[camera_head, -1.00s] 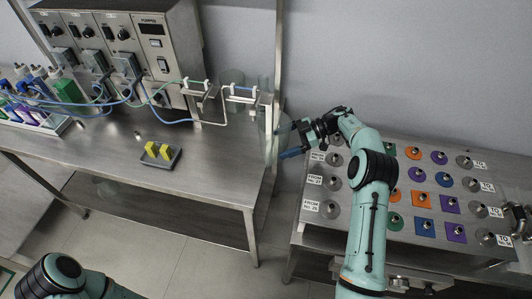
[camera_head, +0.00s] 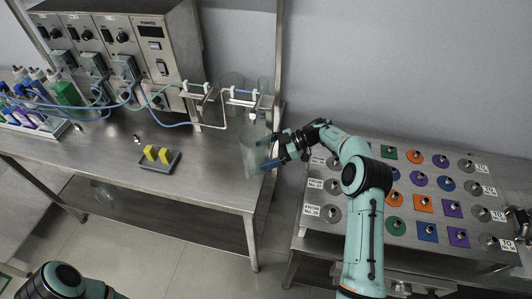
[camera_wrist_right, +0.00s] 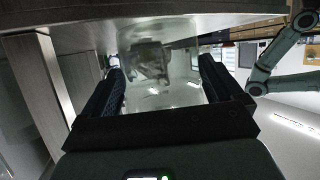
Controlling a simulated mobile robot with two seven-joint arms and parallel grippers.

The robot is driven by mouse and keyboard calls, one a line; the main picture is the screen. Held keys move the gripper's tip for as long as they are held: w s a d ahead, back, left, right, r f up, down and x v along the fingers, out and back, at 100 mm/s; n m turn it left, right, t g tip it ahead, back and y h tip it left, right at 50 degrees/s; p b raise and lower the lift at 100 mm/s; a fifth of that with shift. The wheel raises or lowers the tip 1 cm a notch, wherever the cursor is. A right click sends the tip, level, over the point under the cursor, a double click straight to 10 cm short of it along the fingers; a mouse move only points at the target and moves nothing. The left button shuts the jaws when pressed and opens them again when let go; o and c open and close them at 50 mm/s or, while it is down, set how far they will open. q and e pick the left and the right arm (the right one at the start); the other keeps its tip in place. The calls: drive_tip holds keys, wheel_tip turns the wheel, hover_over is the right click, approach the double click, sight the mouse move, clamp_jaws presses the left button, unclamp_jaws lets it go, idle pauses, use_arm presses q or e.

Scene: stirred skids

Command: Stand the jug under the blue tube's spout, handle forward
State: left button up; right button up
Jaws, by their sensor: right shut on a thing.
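The jug (camera_head: 254,160) is a clear, see-through vessel near the right end of the left bench. It looks upright, and I cannot tell whether its base touches the bench. My right gripper (camera_head: 272,151) reaches in from the right and is shut on it. In the right wrist view the clear jug (camera_wrist_right: 160,65) shows between the two dark finger pads. I cannot make out its handle. The blue tube (camera_head: 243,91) runs into the right-hand holder, with a pale spout (camera_head: 253,117) just above the jug. My left gripper is out of view.
A second holder (camera_head: 196,92) with a green tube stands left of it. Clear vessels (camera_head: 232,80) stand behind the holders. A grey tray with yellow blocks (camera_head: 157,155) lies to the left on the bench. A metal post (camera_head: 279,60) rises at the bench's back right corner.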

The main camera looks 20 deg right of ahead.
drive_tip(key=o, duration=0.8)
drive_tip(key=shift+o, duration=0.2)
drive_tip(key=shift+d+r, duration=0.15)
drive_tip(key=shift+d, duration=0.05)
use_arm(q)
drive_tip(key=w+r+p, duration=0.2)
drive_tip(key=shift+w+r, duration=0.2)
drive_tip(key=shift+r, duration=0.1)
use_arm(e)
drive_tip(key=v, duration=1.1)
drive_tip(key=shift+s+d, duration=0.15)
drive_tip(key=shift+d, duration=0.1)
